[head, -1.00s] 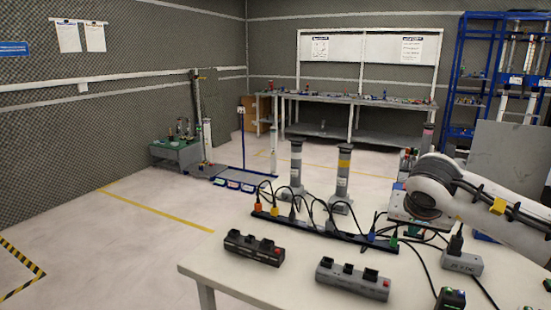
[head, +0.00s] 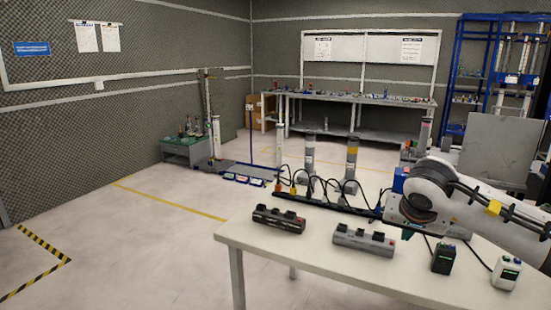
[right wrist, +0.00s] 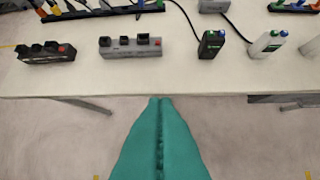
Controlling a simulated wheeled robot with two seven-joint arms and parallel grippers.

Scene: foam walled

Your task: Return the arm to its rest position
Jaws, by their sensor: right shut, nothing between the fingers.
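My right arm (head: 480,205) comes in from the right in the head view, with its wrist at the table's right part. My right gripper (right wrist: 160,101) shows in the right wrist view as two teal fingers pressed together along their length, with nothing between them. The fingertips appear just off the table edge in that view, over the floor. My left gripper is in no frame.
The white table (head: 310,246) carries a black charger-like block (head: 279,219), a grey one (head: 363,240), a black device (head: 443,258), a white device (head: 506,272) and a cable strip (head: 325,206). Open floor (head: 120,250) lies left. A workbench (head: 350,101) and blue rack stand behind.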

